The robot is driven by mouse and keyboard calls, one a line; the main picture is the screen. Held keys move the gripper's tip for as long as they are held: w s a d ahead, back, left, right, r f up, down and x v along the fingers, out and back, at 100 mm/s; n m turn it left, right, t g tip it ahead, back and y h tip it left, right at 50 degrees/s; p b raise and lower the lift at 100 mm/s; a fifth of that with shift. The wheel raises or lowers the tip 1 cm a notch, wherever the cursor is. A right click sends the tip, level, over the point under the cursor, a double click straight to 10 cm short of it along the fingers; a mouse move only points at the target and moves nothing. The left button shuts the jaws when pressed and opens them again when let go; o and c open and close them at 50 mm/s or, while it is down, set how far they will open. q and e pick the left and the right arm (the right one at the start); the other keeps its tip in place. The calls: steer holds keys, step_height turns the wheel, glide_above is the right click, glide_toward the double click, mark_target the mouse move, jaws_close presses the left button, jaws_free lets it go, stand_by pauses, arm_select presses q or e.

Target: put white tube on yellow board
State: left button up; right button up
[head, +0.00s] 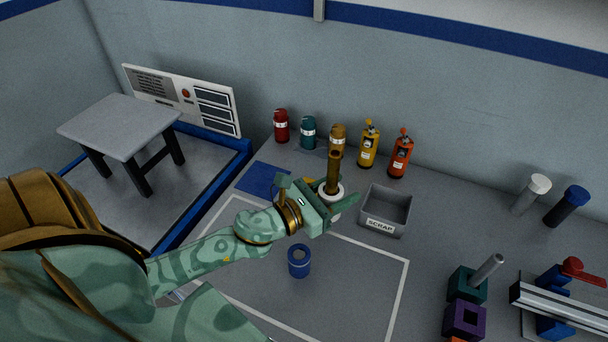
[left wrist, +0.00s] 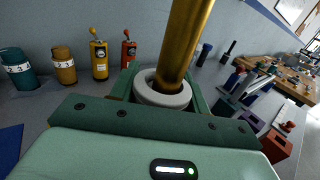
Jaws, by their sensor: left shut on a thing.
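The white tube (head: 340,189) is a thick white ring-ended piece in my left gripper (head: 332,199), which is shut on it. It also shows in the left wrist view (left wrist: 158,97), between the green fingers. A brass rod (head: 334,172) rises out of the tube's opening, and in the left wrist view (left wrist: 186,40) it leans a little to the right. The tube sits around the rod; its lower end is mostly hidden. A small yellow patch (head: 311,182) shows behind the gripper, perhaps the yellow board; most of it is hidden. My right gripper is not in view.
A grey scrap bin (head: 371,219) stands just right of the gripper. A flat blue board (head: 258,180) lies left. Several canisters and bottles (head: 368,146) line the wall. Coloured blocks (head: 465,319) are at front right.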

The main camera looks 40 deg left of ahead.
arm_select(q)
steer(key=shift+n+y, duration=0.4)
steer(key=shift+y, duration=0.2)
steer(key=w+a+f+b, duration=0.3)
steer(key=w+a+f, duration=0.2)
steer(key=w+a+f+b, duration=0.3)
steer(key=w+a+f, duration=0.2)
steer(key=a, duration=0.1)
steer(key=shift+w+f, duration=0.1)
steer(key=shift+w, duration=0.25)
steer(key=f, duration=0.1)
steer(key=f+b, duration=0.1)
steer(key=f, duration=0.1)
steer(key=shift+w+a+f+b, duration=0.1)
steer(key=shift+w+f+b, duration=0.15)
steer(key=shift+f+b, duration=0.15)
steer(key=shift+r, duration=0.15)
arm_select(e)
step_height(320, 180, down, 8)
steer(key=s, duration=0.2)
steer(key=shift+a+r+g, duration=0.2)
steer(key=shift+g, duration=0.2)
arm_select(q)
steer(key=shift+s, duration=0.1)
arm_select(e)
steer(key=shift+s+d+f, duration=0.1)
